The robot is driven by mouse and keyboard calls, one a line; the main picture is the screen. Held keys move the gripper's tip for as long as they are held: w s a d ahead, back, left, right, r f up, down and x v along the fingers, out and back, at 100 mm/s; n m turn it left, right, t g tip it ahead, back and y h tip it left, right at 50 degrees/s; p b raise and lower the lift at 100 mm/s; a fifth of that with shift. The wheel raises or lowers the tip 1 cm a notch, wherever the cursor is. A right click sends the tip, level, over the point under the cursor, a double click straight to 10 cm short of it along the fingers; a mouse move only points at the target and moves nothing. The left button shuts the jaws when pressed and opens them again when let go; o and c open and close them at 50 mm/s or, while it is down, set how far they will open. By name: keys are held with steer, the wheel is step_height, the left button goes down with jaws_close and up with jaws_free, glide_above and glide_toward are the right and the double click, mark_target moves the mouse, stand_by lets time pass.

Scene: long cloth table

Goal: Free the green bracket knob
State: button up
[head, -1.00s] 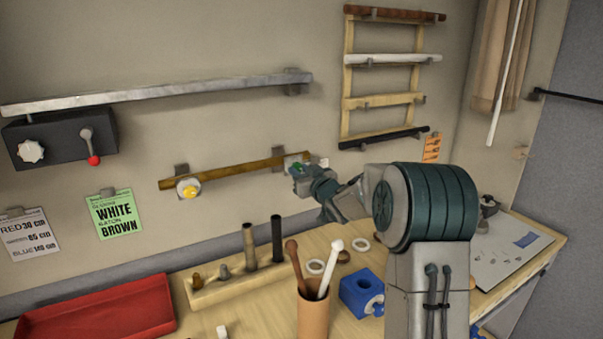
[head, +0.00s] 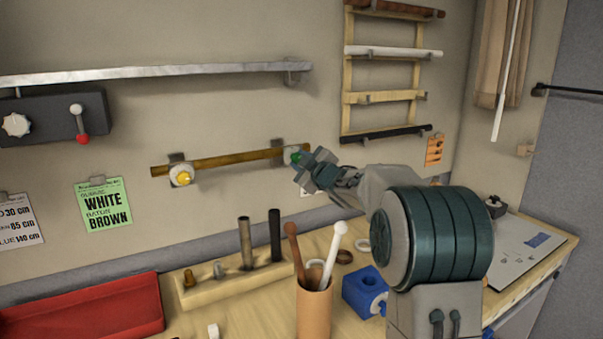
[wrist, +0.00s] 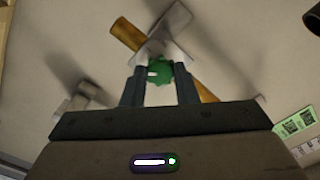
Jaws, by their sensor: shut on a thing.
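The green bracket knob (wrist: 159,72) sits on the bracket at the right end of a brown rod (head: 228,160) on the wall. My gripper (wrist: 160,88) is shut on the green knob, one finger on each side of it in the wrist view. In the head view the knob (head: 296,157) shows just past the fingertips, partly hidden by my gripper (head: 303,164). The rod's left bracket carries a yellow knob (head: 184,178). The rod lies across both brackets, its right end slightly higher.
Below stand a wooden block (head: 225,283) with several pegs, a brown cup (head: 314,315) holding sticks, a blue block (head: 363,292) and a red tray (head: 85,318). A grey rail (head: 160,72) runs above the rod. A wooden rack (head: 383,97) hangs at upper right.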

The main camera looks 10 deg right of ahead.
steer(key=n+b, duration=0.4)
steer(key=n, duration=0.1)
steer(key=shift+f, duration=0.15)
steer(key=shift+r+n+b, duration=0.2)
steer(key=shift+n+b, duration=0.95)
steer(key=shift+n, duration=1.25)
steer(key=o, duration=1)
steer(key=b+v, duration=0.1)
steer(key=v, duration=1.2)
steer(key=shift+s, duration=0.35)
steer(key=shift+d+r, duration=0.1)
steer(key=shift+d, duration=0.05)
